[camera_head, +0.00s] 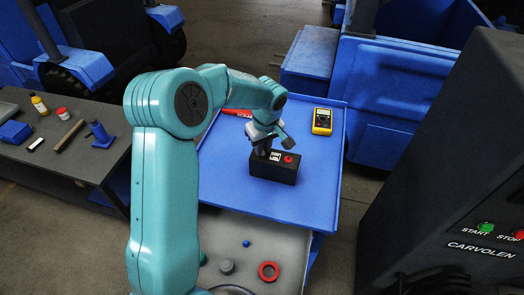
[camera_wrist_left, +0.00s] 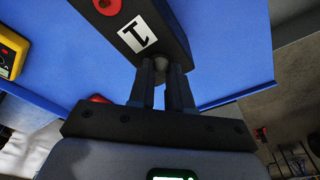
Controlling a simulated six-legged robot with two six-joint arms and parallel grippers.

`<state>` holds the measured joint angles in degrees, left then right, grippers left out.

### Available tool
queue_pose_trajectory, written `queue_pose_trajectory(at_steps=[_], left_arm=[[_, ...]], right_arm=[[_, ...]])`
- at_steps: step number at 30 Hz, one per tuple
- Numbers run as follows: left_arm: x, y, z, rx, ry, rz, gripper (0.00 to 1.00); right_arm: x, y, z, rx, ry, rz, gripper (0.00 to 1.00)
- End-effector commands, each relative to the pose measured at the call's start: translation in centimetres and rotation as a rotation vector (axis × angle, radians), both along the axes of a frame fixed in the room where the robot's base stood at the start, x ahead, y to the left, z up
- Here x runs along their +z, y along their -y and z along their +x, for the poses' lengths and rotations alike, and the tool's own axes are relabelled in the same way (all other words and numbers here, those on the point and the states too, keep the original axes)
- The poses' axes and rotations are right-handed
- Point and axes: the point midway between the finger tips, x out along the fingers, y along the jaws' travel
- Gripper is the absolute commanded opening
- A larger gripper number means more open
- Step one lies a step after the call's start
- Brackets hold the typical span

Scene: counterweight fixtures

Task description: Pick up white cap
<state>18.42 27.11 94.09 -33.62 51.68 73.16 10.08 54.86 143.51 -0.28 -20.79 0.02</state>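A black box (camera_head: 281,171) with a white label and a red button (camera_head: 288,159) sits on the blue tabletop. The box also shows in the left wrist view (camera_wrist_left: 172,22), its label reading 1. My left gripper (camera_head: 263,148) is over the left end of the box. In the left wrist view its two dark fingers (camera_wrist_left: 163,75) reach the box end beside the label, a narrow gap between them. A small pale grey rounded piece (camera_wrist_left: 187,66), possibly the white cap, shows at the fingertips, partly hidden. I cannot tell whether the fingers grip it. My right gripper is out of view.
A yellow meter (camera_head: 322,121) stands right of the box, and a red item (camera_head: 237,113) lies behind. A grey surface in front holds a red ring (camera_head: 269,271) and a grey knob (camera_head: 227,267). A dark bench with several items is at left.

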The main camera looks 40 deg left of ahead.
Motion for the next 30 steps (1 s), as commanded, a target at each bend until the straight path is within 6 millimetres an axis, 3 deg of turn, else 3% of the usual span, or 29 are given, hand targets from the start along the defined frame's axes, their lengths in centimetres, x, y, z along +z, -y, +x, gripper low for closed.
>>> queue_pose_trajectory(at_steps=[10, 16, 20, 30], left_arm=[[0.1, 0.0, 0.0, 0.000, 0.000, 0.000, 0.12], [2.1, 0.0, 0.0, 0.001, 0.002, 0.000, 0.12], [5.2, 0.0, 0.1, 0.000, 0.003, 0.001, 0.12], [15.7, 0.0, 0.0, -0.001, 0.002, 0.000, 0.12]], right_arm=[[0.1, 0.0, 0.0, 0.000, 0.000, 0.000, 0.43], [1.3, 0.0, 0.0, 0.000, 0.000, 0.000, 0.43], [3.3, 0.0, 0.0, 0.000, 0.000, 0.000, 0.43], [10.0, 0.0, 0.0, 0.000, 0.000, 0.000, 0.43]])
